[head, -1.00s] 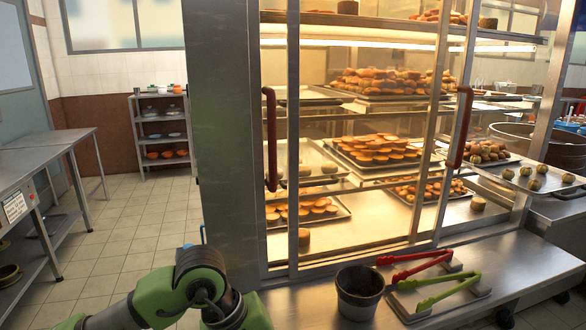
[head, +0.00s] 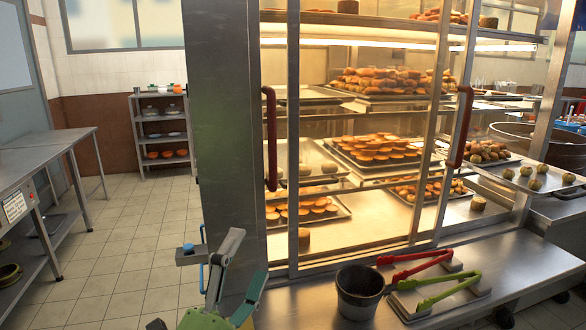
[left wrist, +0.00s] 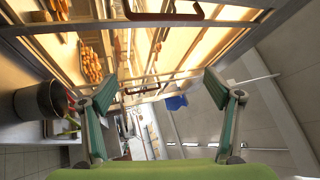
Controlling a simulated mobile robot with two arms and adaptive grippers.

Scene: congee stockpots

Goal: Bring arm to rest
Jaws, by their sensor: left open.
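My left gripper (head: 240,262) is at the bottom of the head view, in front of the metal post at the left end of the display cabinet. Its grey fingers with green pads point upward and stand apart, with nothing seen between them. In the left wrist view the two fingers of the left gripper (left wrist: 158,82) are spread wide and empty. My right gripper is in neither view.
The glass food cabinet (head: 222,120) with red handles stands close to the left gripper. A dark pot (head: 359,300), red tongs (head: 415,265) and green tongs (head: 440,293) are on the counter. A steel table (head: 40,155) stands left. The tiled floor (head: 130,240) between is clear.

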